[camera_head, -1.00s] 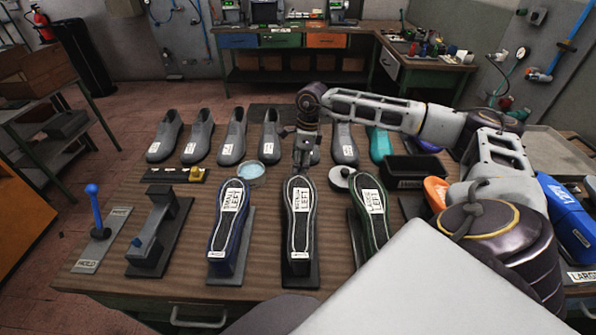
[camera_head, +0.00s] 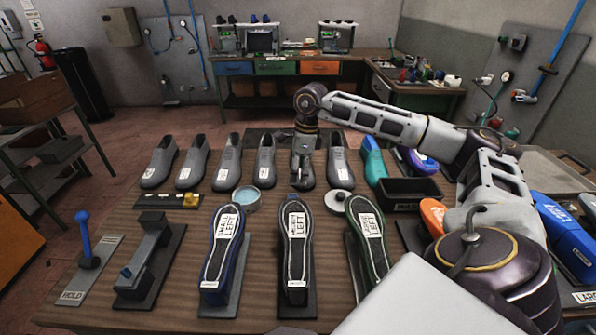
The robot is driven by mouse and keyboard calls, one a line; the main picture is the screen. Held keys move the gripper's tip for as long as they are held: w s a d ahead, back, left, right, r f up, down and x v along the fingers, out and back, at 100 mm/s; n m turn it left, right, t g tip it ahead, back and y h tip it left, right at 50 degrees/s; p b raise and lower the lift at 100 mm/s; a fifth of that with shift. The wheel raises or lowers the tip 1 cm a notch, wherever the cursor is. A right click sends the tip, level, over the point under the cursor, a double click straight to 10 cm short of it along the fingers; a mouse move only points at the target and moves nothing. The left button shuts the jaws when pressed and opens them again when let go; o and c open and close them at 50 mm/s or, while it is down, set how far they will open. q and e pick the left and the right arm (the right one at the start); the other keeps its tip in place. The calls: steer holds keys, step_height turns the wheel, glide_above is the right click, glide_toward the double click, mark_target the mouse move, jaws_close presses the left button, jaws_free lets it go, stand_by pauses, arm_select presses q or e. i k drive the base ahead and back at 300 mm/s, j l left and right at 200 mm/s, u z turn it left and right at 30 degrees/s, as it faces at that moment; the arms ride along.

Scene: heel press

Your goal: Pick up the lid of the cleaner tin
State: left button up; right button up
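The cleaner tin (camera_head: 246,199) is a round metal tin with light blue content showing from above. It stands open on the bench, behind the blue-edged sole form. A round pale disc with a dark knob, which looks like the lid (camera_head: 339,203), lies to the right, behind the gap between the black and green forms. My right gripper (camera_head: 301,184) points down between the tin and the lid, in front of a grey shoe, apart from both. Its fingers are small and dark, so their opening is unclear. My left gripper is out of view.
Three labelled sole forms, blue (camera_head: 224,250), black (camera_head: 297,245) and green (camera_head: 369,240), stand in front. A row of grey shoes (camera_head: 228,163) stands behind. A black bin (camera_head: 409,194) is right of the lid. A blue-handled lever (camera_head: 84,240) stands at left.

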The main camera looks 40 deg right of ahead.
mark_target(334, 200)
steer(key=z, duration=1.7)
